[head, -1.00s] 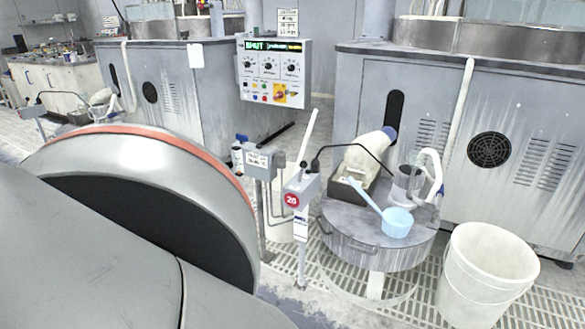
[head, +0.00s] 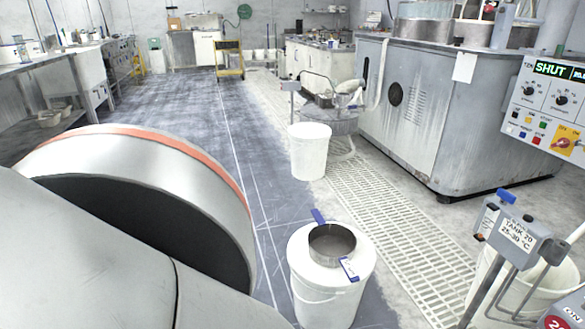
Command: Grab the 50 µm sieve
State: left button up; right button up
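A round metal sieve (head: 333,244) rests on top of a white lidded bucket (head: 330,300) at the lower middle of the head view. A blue and white tag (head: 349,268) is at its front right and a blue piece (head: 318,216) is at its far side. The writing on the tag is too small to read, so I cannot tell the mesh size. A large arm link of mine fills the lower left. Neither of my grippers is in view.
An open white bucket (head: 309,152) stands farther back. Grey machine cabinets (head: 425,110) and a control box reading SHUT (head: 550,105) are on the right. A post with a tank sign (head: 513,232) is at the lower right. The dark floor (head: 180,100) behind my arm is largely clear.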

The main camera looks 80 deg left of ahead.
aim_at(331, 246)
jog(key=u, duration=1.75)
jog(key=i+l+u, duration=0.1)
jog(key=l, duration=0.25)
jog(key=i+l, duration=0.35)
jog(key=j+u, duration=0.05)
